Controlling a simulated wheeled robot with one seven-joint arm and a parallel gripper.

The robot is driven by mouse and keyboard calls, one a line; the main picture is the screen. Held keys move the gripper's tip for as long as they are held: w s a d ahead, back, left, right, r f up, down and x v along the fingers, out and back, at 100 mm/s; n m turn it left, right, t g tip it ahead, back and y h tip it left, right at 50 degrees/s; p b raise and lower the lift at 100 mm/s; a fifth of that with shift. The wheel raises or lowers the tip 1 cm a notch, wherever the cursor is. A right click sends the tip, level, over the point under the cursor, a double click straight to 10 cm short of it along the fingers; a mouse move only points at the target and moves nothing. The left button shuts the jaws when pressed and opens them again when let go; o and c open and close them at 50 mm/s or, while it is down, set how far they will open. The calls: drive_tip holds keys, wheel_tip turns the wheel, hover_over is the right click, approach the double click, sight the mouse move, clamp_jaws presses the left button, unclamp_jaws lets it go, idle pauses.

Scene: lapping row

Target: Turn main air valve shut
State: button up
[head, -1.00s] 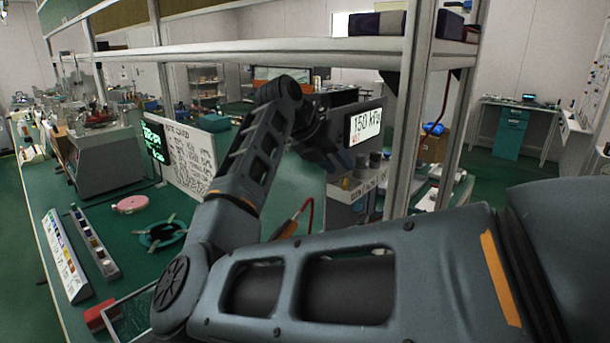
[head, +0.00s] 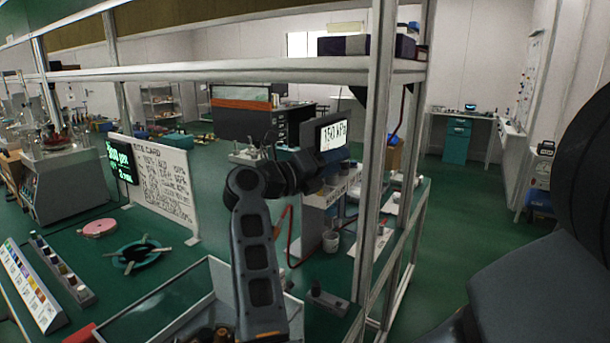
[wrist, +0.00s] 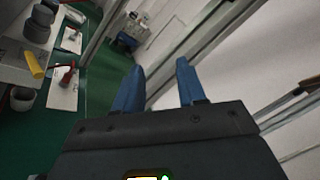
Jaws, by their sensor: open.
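My gripper (wrist: 159,75) is open in the wrist view, with two blue fingers and nothing between them. In the head view the end of my arm is in front of the pressure display (head: 333,137), which reads about 150 kPa; the fingers are not clear there. A small red lever-like part (wrist: 66,77) sits on a white plate (wrist: 62,97) at the left of the wrist view, apart from my fingers. A yellow bar (wrist: 34,64) is beside it, near grey round knobs (wrist: 38,27). I cannot tell for certain which part is the main air valve.
A metal frame post (head: 374,150) and shelf (head: 250,72) stand close to my arm. A red hose (head: 290,238) hangs by the white unit. A tray (head: 180,322) and a teal ring (head: 138,253) are on the green bench. Green floor (head: 470,220) is open at right.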

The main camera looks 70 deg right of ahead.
drive_tip(key=w+a+r+n+t+h, duration=0.1)
drive_tip(key=a+n+t+h, duration=1)
drive_tip(key=n, duration=0.5)
drive_tip(key=shift+w+a+r+t+h, duration=0.25)
drive_tip(key=shift+w+a+t+h, duration=0.1)
drive_tip(key=shift+t+h, duration=0.4)
